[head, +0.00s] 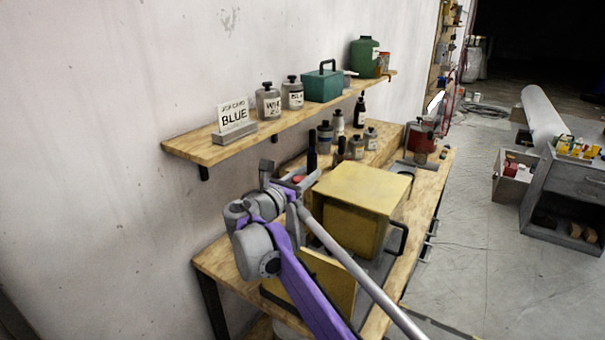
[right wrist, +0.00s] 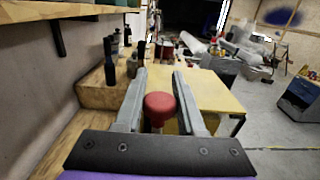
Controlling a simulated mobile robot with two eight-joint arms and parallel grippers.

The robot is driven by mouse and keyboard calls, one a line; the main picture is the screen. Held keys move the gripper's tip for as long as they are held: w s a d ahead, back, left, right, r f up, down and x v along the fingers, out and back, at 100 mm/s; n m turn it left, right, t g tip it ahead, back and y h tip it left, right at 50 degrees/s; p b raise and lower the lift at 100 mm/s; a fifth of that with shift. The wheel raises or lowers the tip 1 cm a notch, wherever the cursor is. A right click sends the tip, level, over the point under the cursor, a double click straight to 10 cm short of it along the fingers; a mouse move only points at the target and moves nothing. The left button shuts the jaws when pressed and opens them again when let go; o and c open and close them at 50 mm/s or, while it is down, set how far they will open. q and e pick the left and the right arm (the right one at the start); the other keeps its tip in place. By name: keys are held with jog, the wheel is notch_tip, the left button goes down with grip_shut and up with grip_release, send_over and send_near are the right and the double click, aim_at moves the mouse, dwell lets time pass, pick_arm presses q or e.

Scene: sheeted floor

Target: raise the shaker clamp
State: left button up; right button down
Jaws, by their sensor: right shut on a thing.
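The shaker looks to be the yellow box-shaped machine (head: 368,190) on the wooden bench, with a black handle on its right side. A yellow panel (head: 330,277) stands out at its front. The clamp itself under the knob is hidden. My left gripper is not in view.
A wall shelf (head: 190,152) above the bench (head: 215,262) carries a "BLUE" sign (head: 234,117), labelled jars and a teal box (head: 322,84). Dark bottles (head: 312,152) stand on a raised wooden step behind the gripper. A red can (head: 423,140) sits at the far end.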

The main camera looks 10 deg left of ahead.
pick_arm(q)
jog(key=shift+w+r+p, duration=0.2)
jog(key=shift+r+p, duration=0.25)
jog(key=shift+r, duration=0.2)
pick_arm(e)
jog(key=s+d+f+m, duration=0.2)
jog(key=s+d+m, duration=0.1)
jog(key=d+m, duration=0.3)
jog(key=shift+d, duration=0.7)
jog(key=shift+f, duration=0.1)
jog(key=c, duration=0.5)
grip_release()
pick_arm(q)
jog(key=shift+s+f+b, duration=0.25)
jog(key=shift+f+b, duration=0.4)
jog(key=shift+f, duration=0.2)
pick_arm(e)
jog(key=v, duration=1.1)
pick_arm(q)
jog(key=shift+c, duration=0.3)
